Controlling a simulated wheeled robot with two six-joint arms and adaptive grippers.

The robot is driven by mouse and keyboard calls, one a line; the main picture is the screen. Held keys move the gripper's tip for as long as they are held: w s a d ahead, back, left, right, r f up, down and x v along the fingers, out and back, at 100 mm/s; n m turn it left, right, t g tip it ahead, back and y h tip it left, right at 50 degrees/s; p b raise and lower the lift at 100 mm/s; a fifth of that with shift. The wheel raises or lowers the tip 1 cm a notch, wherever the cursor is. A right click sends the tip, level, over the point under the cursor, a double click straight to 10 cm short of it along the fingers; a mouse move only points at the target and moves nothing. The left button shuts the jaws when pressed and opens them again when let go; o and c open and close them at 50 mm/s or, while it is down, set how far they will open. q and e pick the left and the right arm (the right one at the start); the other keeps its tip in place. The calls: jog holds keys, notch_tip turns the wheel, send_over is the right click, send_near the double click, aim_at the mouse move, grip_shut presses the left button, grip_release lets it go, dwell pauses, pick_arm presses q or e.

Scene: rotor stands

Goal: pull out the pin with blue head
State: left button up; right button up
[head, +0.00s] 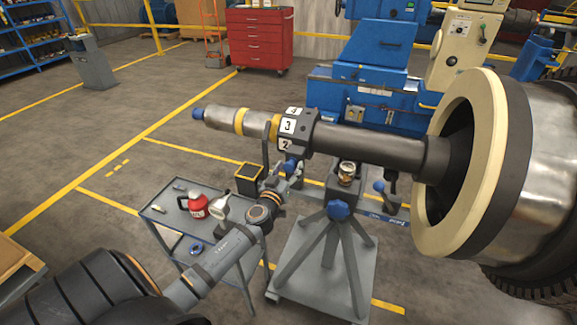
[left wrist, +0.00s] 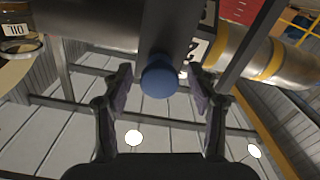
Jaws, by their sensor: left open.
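The blue-headed pin (head: 289,165) sits under the numbered collar (head: 314,133) on the rotor shaft (head: 365,146). In the left wrist view its round blue head (left wrist: 159,79) faces the camera, between the fingertips. My left gripper (head: 279,171) is below the collar. In the left wrist view the left gripper (left wrist: 160,86) is open, with one dark finger on each side of the blue head. Visible gaps lie between the head and the fingers. The pin's shank is hidden. My right gripper is not in view.
A grey stand with a blue knob (head: 338,210) is beneath the shaft. The large rotor disc (head: 462,160) fills the right side. A small cart (head: 160,222) with a red container (head: 198,206) is left of the stand. Open floor lies further left.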

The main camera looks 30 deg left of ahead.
aim_at(288, 169)
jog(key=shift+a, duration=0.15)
pick_arm(q)
grip_shut()
jog(key=shift+s+d+f+b, duration=0.1)
jog(key=shift+s+f+b, duration=0.1)
jog(key=shift+b, duration=0.1)
jog(key=b+v, duration=0.1)
jog(key=v, duration=0.2)
jog(key=shift+s+r, duration=0.1)
jog(key=shift+s, duration=0.05)
jog(key=shift+c, duration=0.3)
grip_release()
jog(key=shift+o, duration=0.3)
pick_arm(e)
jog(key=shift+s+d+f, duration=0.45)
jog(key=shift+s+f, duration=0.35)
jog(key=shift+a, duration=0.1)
